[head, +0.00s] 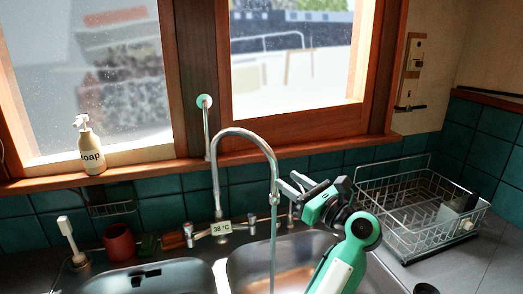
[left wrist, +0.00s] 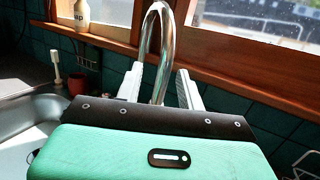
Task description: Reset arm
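My left gripper (head: 288,185) is by the downward end of the curved metal faucet (head: 218,175), over the right sink basin. It also shows in the left wrist view (left wrist: 160,88), where its two pale fingers stand apart with nothing gripped. The faucet (left wrist: 150,45) rises between the fingers in that view. I cannot tell whether the fingers touch it. My green and black left arm comes up from the bottom of the head view. My right gripper is in neither view.
A soap bottle (head: 90,146) stands on the wooden windowsill (head: 150,169). A red cup (head: 119,242) and a white-headed brush (head: 72,243) are left of the faucet. A wire dish rack (head: 408,218) stands close to the right of my arm. Two sink basins (head: 240,266) lie below.

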